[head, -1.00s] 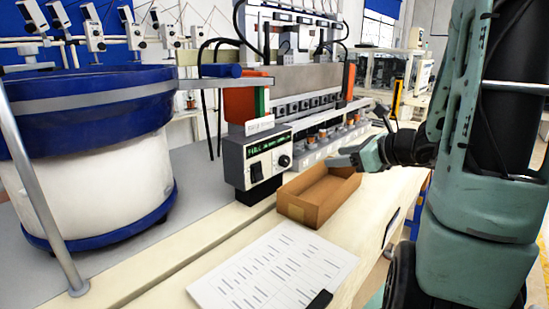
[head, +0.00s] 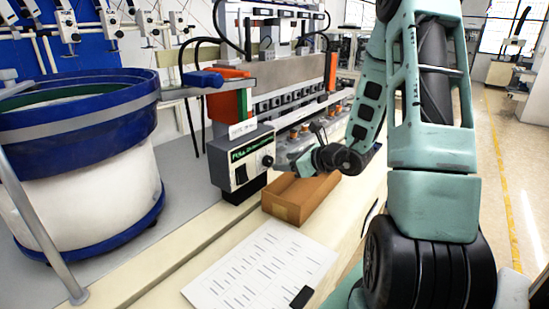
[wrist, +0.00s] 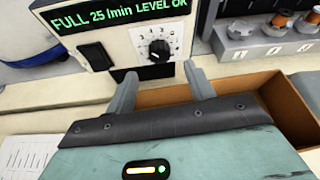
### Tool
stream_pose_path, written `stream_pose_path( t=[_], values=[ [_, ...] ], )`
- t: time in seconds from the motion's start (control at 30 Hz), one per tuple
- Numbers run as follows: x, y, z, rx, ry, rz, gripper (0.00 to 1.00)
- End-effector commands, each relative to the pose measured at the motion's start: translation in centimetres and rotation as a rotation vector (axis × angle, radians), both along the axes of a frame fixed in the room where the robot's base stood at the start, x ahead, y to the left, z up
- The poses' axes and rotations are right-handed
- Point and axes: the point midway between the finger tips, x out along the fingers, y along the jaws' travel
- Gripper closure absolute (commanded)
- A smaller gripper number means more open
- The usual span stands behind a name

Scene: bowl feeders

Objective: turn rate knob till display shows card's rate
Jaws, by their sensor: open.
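The control box (head: 245,160) stands beside the bowl feeder, with a green-lit display (wrist: 115,18). In the wrist view the display reads "FULL 25 /min LEVEL OK". The round black rate knob (wrist: 159,50) with a pointer sits below it, ringed by a numbered scale; it also shows in the head view (head: 268,161). A small white card (head: 243,128) stands on top of the box, its print too small to read. My gripper (wrist: 162,82) is open and empty, its fingertips either side of the knob's line but short of it, apparently not touching.
A black rocker switch (wrist: 95,56) is left of the knob. An open cardboard box (head: 300,195) lies below my gripper. A printed sheet (head: 262,268) lies on the bench in front. The blue-rimmed bowl feeder (head: 80,125) stands left; a row of fixtures (head: 310,127) runs behind.

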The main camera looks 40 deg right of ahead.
Motion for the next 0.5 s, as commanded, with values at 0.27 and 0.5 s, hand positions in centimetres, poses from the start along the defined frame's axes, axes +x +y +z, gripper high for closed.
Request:
stream_pose_path(
  t=[0.27,0.5],
  values=[
    [4.1,0.4,-1.5,0.001,-0.001,0.001,0.46],
    [5.1,0.5,-2.1,-0.001,0.0,0.0,0.46]
  ],
)
